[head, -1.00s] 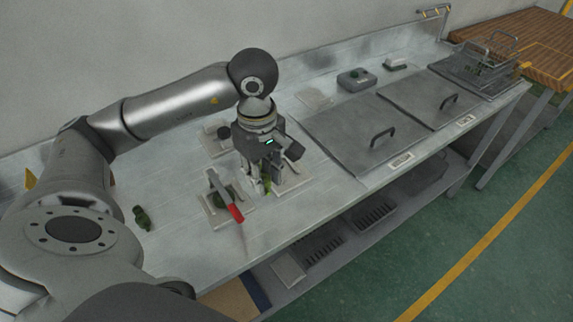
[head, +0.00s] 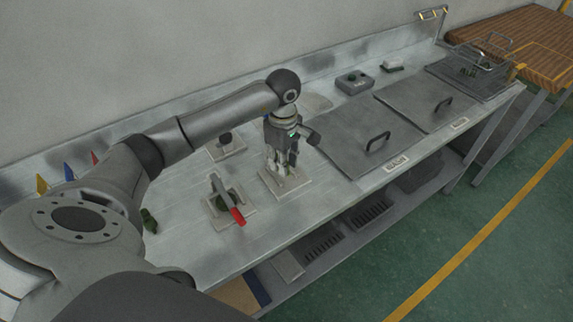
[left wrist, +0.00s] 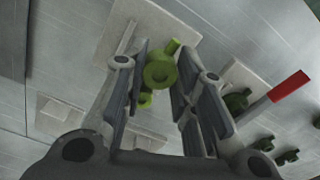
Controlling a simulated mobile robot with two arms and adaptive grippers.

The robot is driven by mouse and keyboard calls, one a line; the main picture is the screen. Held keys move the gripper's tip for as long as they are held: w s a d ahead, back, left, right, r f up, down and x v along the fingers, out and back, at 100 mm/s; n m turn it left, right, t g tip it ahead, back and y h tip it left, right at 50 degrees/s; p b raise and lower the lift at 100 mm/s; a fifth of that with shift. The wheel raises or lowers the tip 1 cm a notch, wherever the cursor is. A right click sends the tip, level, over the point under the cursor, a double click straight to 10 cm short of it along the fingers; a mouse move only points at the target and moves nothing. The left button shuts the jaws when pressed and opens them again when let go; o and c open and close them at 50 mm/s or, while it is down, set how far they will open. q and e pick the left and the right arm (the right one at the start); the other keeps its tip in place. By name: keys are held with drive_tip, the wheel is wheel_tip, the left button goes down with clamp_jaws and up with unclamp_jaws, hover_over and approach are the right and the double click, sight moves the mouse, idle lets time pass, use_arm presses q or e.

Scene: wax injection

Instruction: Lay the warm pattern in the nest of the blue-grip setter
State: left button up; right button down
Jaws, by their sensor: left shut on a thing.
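My left gripper (head: 281,172) points down over a pale plate (head: 298,186) in the middle of the bench. In the left wrist view its fingers are closed around a bright green pattern (left wrist: 160,72), with a pale plate (left wrist: 133,37) beyond it. I cannot tell whether the pattern touches the plate. A setter with a red grip (head: 237,215) stands just left of the gripper with a dark green piece in it; the grip also shows in the left wrist view (left wrist: 290,85). A blue grip cannot be clearly made out. My right gripper is out of view.
Another plate with a dark knob (head: 225,140) lies behind. Dark green pieces (head: 149,221) lie at the bench's left. Lidded tanks (head: 365,135), a grey box (head: 355,82) and a wire basket (head: 478,65) stand to the right. Small coloured flags (head: 68,171) stand at the back left.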

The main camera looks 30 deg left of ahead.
sight(287, 178)
use_arm(q)
drive_tip(key=shift+w+f, duration=0.8)
drive_tip(key=shift+f, duration=0.25)
wheel_tip(287, 178, down, 2)
drive_tip(key=shift+f+p, duration=0.1)
drive_tip(key=shift+p, duration=0.95)
drive_tip(key=shift+a+f, duration=0.1)
drive_tip(key=shift+f, duration=0.35)
